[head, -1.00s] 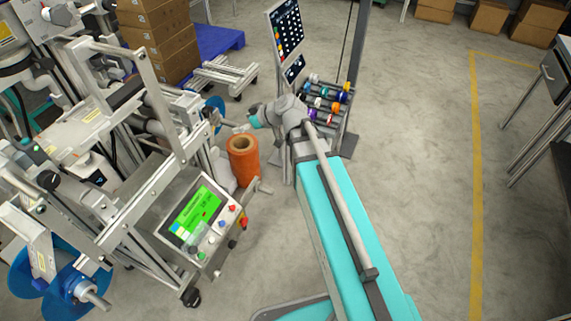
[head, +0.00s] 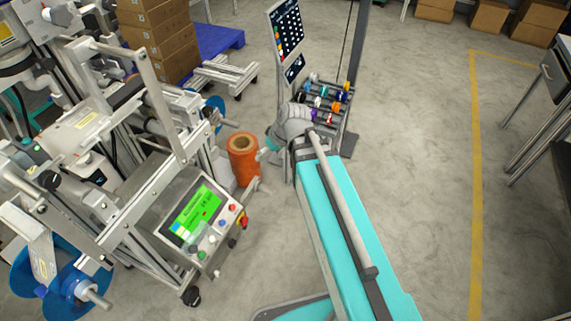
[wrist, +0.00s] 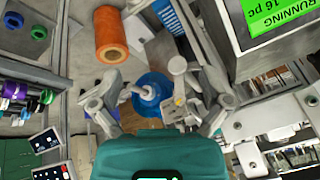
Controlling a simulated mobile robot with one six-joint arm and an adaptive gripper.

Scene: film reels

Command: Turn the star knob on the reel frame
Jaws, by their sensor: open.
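My gripper (wrist: 148,78) is open and empty in the wrist view, its two fingers spread apart. Beyond and between them shows a blue reel disc (wrist: 153,103) with a pale shaft (wrist: 140,91) sticking out. In the head view the gripper is small and partly hidden by my wrist, close to the orange roll. The reel frame (head: 150,100) stands at the left of the head view, with a blue disc (head: 215,104) and shaft (head: 230,123) at its far end. A dark round knob (head: 208,112) shows beside that disc. I cannot tell whether it is the star knob.
An orange film roll (head: 243,162) stands upright beside the frame. A control panel (head: 200,217) with a green screen is nearer. A rack of coloured rolls (head: 325,100) stands behind my arm. The floor on the right (head: 420,130) is clear.

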